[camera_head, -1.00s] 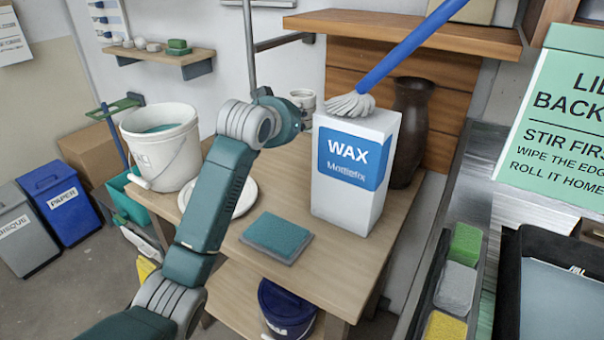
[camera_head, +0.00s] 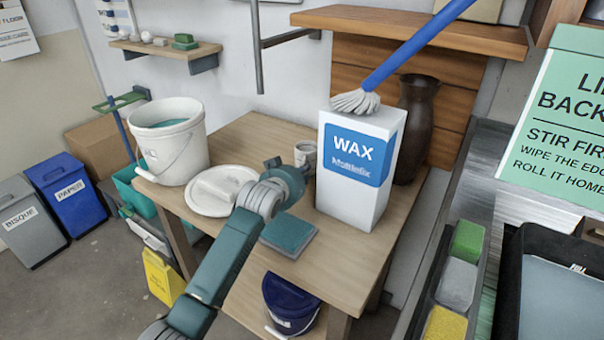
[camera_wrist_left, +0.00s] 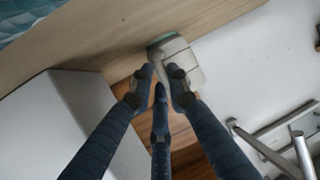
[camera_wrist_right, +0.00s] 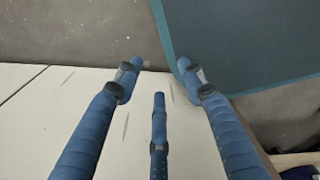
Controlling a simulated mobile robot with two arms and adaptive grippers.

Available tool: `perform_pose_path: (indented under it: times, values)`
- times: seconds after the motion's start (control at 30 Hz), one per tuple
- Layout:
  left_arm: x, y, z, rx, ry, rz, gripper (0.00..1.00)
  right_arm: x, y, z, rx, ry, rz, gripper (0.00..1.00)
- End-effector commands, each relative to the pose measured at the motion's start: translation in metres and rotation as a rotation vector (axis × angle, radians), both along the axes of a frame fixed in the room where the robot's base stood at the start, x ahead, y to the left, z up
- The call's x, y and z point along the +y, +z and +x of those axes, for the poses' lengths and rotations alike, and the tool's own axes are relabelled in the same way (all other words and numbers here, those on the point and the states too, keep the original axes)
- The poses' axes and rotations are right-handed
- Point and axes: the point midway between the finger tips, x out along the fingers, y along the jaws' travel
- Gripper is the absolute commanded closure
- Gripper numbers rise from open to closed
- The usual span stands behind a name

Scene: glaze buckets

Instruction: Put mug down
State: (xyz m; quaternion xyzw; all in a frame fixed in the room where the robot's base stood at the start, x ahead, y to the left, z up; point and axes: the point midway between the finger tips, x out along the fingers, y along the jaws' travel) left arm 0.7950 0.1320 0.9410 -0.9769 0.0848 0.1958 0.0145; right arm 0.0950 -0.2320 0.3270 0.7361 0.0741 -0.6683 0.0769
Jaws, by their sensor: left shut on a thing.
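The mug (camera_head: 306,151) is small and pale grey-white, and stands upright over the back of the wooden table, left of the wax box (camera_head: 352,190). My left gripper (camera_wrist_left: 160,76) is shut on it; in the left wrist view the mug (camera_wrist_left: 181,60) shows at the fingertips, with a teal band at one end. In the head view my own wrist hides most of the fingers. I cannot tell whether its base touches the table (camera_head: 262,132). My right gripper (camera_wrist_right: 158,67) shows only in its wrist view, fingers apart with nothing between them.
Bare wood lies behind the dish.

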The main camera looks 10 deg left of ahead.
Motion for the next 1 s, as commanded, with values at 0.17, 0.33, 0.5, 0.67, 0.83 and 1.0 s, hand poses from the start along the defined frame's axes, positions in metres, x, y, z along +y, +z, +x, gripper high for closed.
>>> perform_pose_path:
  times: [0.17, 0.33, 0.5, 0.67, 0.83, 1.0]
  values:
    - [0.0, 0.001, 0.0, -0.003, 0.0, -0.001, 1.0, -0.004, -0.001, -0.012, 0.017, 0.0, -0.005, 0.6]
    - [0.0, -0.001, 0.0, 0.002, 0.0, 0.0, 0.65, -0.006, -0.001, -0.012, 0.016, 0.0, -0.007, 0.6]
    - [0.0, -0.001, 0.0, 0.002, 0.0, 0.0, 0.65, -0.005, 0.0, -0.008, 0.01, 0.0, -0.006, 0.6]
    - [0.001, 0.001, -0.004, 0.002, 0.0, 0.0, 0.65, -0.005, 0.0, -0.004, 0.004, 0.001, -0.005, 0.6]
    - [0.005, 0.01, -0.024, 0.0, 0.001, 0.0, 0.65, -0.005, 0.0, -0.003, 0.003, 0.001, -0.005, 0.6]
    - [0.01, 0.023, -0.056, 0.0, 0.0, 0.001, 0.65, -0.004, -0.001, -0.003, 0.003, 0.001, -0.005, 0.6]
